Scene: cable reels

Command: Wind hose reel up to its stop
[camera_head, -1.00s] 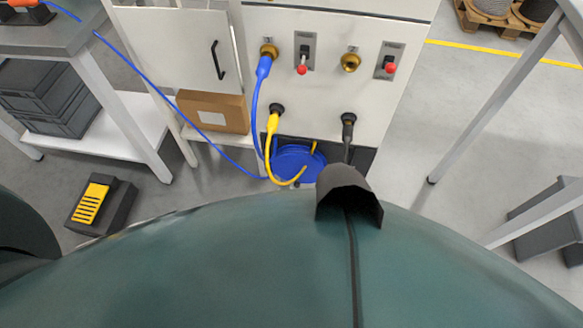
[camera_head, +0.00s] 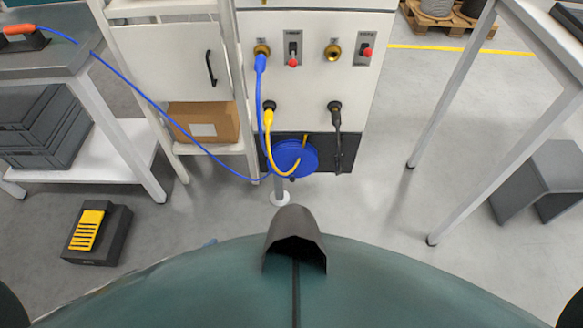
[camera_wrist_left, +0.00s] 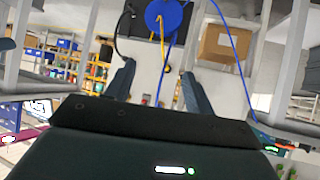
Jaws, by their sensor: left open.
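The blue reel (camera_head: 291,158) sits low on the dark lower part of the white cabinet front. A yellow line (camera_head: 270,148) hangs from a yellow plug and curves across the reel's face. A blue line (camera_head: 150,98) runs from the reel area up left to an orange-handled tool (camera_head: 22,34) on the bench. In the left wrist view, which is upside down, the reel (camera_wrist_left: 164,17) shows at the top, beyond my left gripper (camera_wrist_left: 158,69). That gripper is open and empty, apart from the reel. My right gripper is not in view.
The cabinet (camera_head: 310,80) carries brass fittings and red-tipped switches. A cardboard box (camera_head: 203,122) stands on a shelf left of the reel. A black and yellow pedal (camera_head: 92,230) lies on the floor. A table leg (camera_head: 450,85) stands at right. Floor before the cabinet is clear.

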